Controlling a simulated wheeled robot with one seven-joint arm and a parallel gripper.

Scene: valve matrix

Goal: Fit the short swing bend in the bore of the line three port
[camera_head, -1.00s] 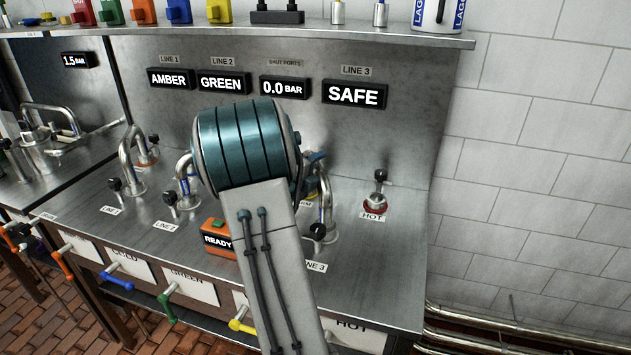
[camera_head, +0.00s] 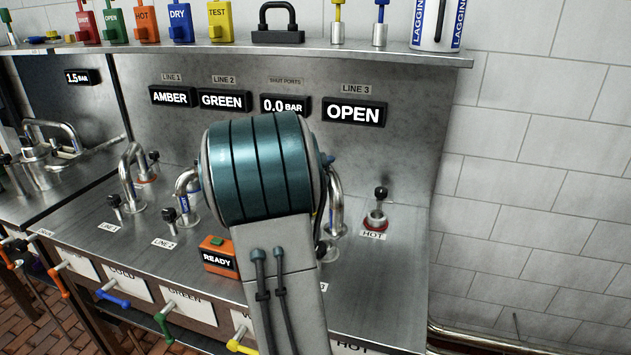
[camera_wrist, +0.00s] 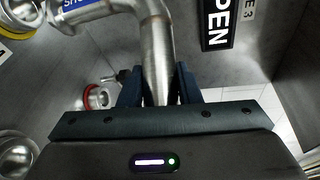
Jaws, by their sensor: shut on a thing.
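The short swing bend (camera_wrist: 155,45) is a bare steel pipe with a blue band at its upper left in the wrist view. My gripper (camera_wrist: 160,85) is shut on its straight leg. The bend's banded end is close to a yellow-ringed fitting (camera_wrist: 22,15); I cannot tell whether it is seated there. In the head view a curved chrome pipe (camera_head: 336,200) shows just right of my arm, beside the line three area. My arm hides my gripper and most of the line three port there. The line three display (camera_head: 354,112) reads OPEN.
A red-ringed HOT fitting (camera_head: 376,218) with a black knob stands to the right. An orange READY box (camera_head: 219,254) is left of my arm. Line 1 and line 2 bends (camera_head: 130,170) stand further left. The bench right of HOT is clear.

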